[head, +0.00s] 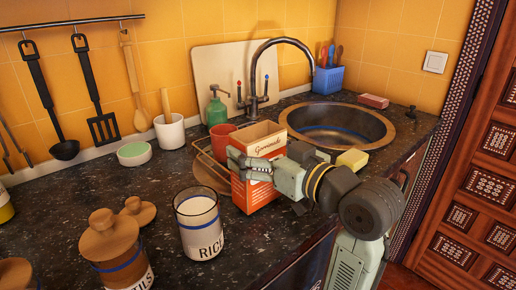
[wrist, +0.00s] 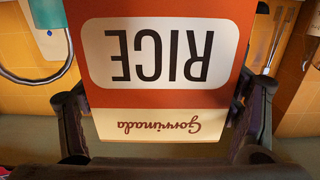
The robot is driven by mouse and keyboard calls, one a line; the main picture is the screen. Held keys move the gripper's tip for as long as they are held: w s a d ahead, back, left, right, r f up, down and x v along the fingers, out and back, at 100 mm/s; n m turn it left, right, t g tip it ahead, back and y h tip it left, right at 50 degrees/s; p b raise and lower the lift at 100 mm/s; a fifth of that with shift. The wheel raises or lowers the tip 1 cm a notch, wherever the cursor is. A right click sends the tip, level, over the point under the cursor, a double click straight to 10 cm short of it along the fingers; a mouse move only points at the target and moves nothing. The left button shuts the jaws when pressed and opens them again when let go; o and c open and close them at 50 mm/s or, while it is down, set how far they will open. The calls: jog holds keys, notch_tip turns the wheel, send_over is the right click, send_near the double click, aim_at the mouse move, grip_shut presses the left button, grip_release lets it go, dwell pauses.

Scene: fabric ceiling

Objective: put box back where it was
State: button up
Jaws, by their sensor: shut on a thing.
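The box (head: 260,160) is a red and cream carton marked "Gorrimada" and, in the wrist view, "RICE". My gripper (head: 250,170) is shut on it, with its fingers on either side of the carton. In the head view the box is upright on or just above the dark counter (head: 155,205); I cannot tell whether it touches. In the wrist view the box (wrist: 160,60) fills the middle and appears upside down between the fingers. The far finger is mostly hidden behind the box.
A glass jar marked RICE (head: 199,228) stands left of the box, with a wooden-lidded jar (head: 115,250) further left. A wire rack (head: 208,158) and red cup (head: 222,136) are behind it. The sink (head: 340,125) and yellow sponge (head: 352,160) are right. The left counter has free room.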

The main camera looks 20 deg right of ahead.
jog(key=shift+f+b, duration=0.35)
jog(key=shift+f, duration=0.1)
jog(key=o, duration=1.8)
jog(key=shift+r, duration=0.1)
jog(key=shift+r+p, duration=0.6)
jog(key=b+v, duration=0.2)
jog(key=v, duration=1)
jog(key=shift+f+b, duration=0.15)
jog(key=shift+b, duration=0.15)
